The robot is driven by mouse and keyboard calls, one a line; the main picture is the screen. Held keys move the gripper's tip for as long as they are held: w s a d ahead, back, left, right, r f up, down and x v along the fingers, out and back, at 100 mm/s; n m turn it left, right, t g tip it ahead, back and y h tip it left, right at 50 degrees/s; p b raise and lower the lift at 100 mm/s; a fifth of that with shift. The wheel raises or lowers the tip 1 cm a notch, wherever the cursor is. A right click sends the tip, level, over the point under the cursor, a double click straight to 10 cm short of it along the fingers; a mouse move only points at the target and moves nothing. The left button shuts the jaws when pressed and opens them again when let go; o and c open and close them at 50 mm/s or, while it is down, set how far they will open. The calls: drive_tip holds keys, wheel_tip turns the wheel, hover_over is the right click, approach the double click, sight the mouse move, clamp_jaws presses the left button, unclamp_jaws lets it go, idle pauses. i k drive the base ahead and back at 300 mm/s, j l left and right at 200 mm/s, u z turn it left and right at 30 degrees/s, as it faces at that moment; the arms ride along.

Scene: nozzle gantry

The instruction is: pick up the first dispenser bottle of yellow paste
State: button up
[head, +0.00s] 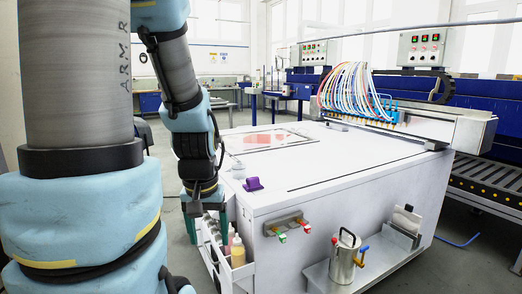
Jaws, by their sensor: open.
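A dispenser bottle of yellow paste (238,254) with a pale nozzle stands upright in a white side tray (246,277) on the left end of the white machine. My gripper (200,210) hangs downward over the tray's back part, up and to the left of the yellow bottle and apart from it. It is open, and I see nothing held in it. Whether a second yellow bottle stands in the tray is unclear.
Several pale bottles (212,228) stand close together in the same tray. The white machine top (330,165) lies to the right, with a purple block (253,184) near its corner. A metal canister (345,258) stands on a low shelf at the front. Coloured hoses (350,85) rise behind.

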sight(237, 253)
drive_tip(key=l+u, duration=0.1)
drive_tip(key=u, duration=0.4)
drive_tip(key=k+l+u, duration=0.1)
drive_tip(key=u, duration=0.4)
drive_tip(key=l+u, duration=0.1)
drive_tip(key=u, duration=0.35)
drive_tip(key=k+u, duration=0.15)
drive_tip(key=u, duration=0.35)
drive_tip(key=k+l, duration=0.15)
drive_tip(key=k, duration=0.15)
drive_tip(key=k+l+u, duration=0.15)
drive_tip(key=k, duration=0.2)
